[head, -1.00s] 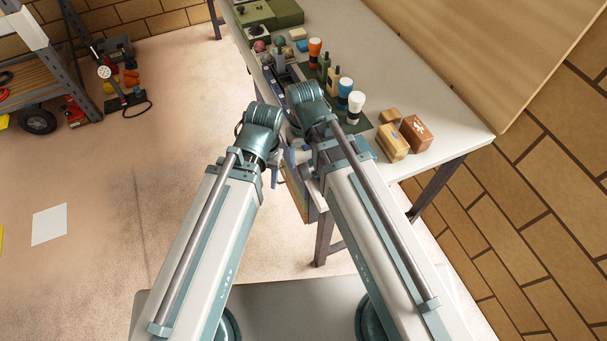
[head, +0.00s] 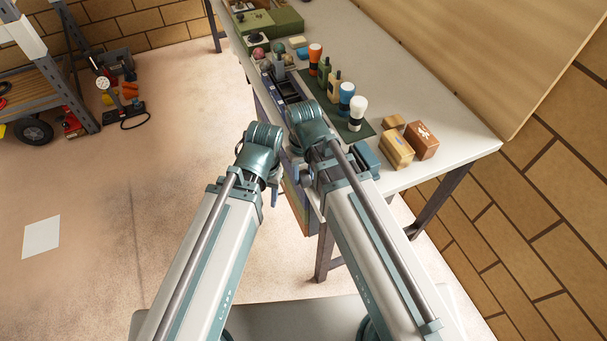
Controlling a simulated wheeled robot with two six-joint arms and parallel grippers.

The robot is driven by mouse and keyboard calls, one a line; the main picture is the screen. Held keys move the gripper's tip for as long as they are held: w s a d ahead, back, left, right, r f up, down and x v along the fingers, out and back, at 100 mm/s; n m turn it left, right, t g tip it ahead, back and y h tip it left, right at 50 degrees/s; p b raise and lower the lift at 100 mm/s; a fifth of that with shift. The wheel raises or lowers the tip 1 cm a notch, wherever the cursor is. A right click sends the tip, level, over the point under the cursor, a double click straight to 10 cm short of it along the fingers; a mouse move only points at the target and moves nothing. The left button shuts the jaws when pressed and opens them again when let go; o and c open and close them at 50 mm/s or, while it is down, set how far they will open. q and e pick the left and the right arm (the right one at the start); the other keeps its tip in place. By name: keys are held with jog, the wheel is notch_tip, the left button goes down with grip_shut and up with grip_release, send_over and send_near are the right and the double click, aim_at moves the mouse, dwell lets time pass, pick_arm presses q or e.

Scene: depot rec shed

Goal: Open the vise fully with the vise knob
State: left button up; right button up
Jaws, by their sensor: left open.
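A blue-grey block (head: 366,160) shows at the bench's front edge, beside my right arm. It may be part of the vise, but I cannot tell. I cannot make out the vise knob, and my arms cover much of this edge. My left gripper (head: 274,190) shows only in a small part beyond my left forearm, between the two arms. It is open, and I see nothing held in it. My right gripper is hidden behind my right arm.
The white workbench (head: 440,110) carries wooden blocks (head: 397,151), a brown box (head: 421,140), a white-topped bottle (head: 358,112), other bottles and a green case (head: 285,20). A wheeled rack stands far left. The floor left of the bench is mostly clear.

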grip_shut()
jog(key=shift+w+a+f+g, duration=0.15)
jog(key=shift+w+g, duration=0.35)
jog(key=shift+g, duration=0.3)
jog(key=shift+f+g+h+b, duration=0.1)
jog(key=shift+g+h+b, duration=0.4)
jog(key=shift+g+b, duration=0.2)
jog(key=shift+s+g, duration=0.15)
jog(key=shift+g, duration=0.35)
jog(key=o, duration=0.7)
grip_release()
jog(key=shift+r, duration=0.2)
jog(key=p+v, duration=1.2)
jog(key=v, duration=0.1)
jog(key=shift+a+r+p, duration=0.2)
jog(key=shift+r+p, duration=0.1)
jog(key=shift+p, duration=0.05)
